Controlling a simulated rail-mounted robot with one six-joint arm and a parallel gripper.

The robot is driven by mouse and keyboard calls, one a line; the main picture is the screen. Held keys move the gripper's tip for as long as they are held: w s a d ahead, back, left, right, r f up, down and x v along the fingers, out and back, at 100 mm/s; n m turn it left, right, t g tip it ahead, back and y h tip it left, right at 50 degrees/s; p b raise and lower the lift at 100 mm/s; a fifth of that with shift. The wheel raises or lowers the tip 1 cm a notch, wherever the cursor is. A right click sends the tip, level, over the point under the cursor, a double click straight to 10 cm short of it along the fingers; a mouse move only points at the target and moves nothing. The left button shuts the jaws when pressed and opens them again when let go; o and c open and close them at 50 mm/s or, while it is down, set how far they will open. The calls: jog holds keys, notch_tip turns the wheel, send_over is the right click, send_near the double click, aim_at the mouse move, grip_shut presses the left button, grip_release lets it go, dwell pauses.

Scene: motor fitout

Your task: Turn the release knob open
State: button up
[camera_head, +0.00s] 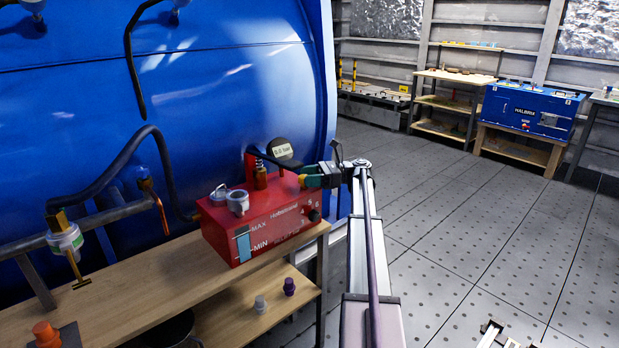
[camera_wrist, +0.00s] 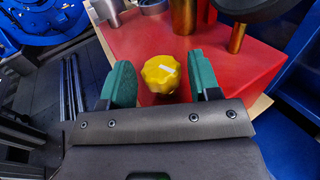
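The release knob is most likely the yellow, scalloped knob (camera_wrist: 161,73) on the red pump unit (camera_wrist: 205,62). It has a white pointer line toward its right side in the wrist view. My gripper (camera_wrist: 162,78) is open, with a green finger on each side of the knob and visible gaps between. In the head view my gripper (camera_head: 312,181) is at the right end of the red pump unit (camera_head: 265,222), by a small yellow spot that may be the knob. The knob is mostly hidden there.
A gauge (camera_head: 282,150) reading 0.0 bar and a brass fitting (camera_head: 260,176) stand close beside my gripper. The unit sits on a wooden bench (camera_head: 150,290) against a large blue machine (camera_head: 220,80). Purple (camera_head: 289,287) and white (camera_head: 260,304) caps lie on the lower shelf. Open floor is right.

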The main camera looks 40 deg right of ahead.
jog(key=shift+o, duration=0.6)
jog(key=shift+d, duration=0.1)
jog(key=v, duration=1)
jog(key=shift+d, duration=0.25)
jog(key=shift+s, duration=0.1)
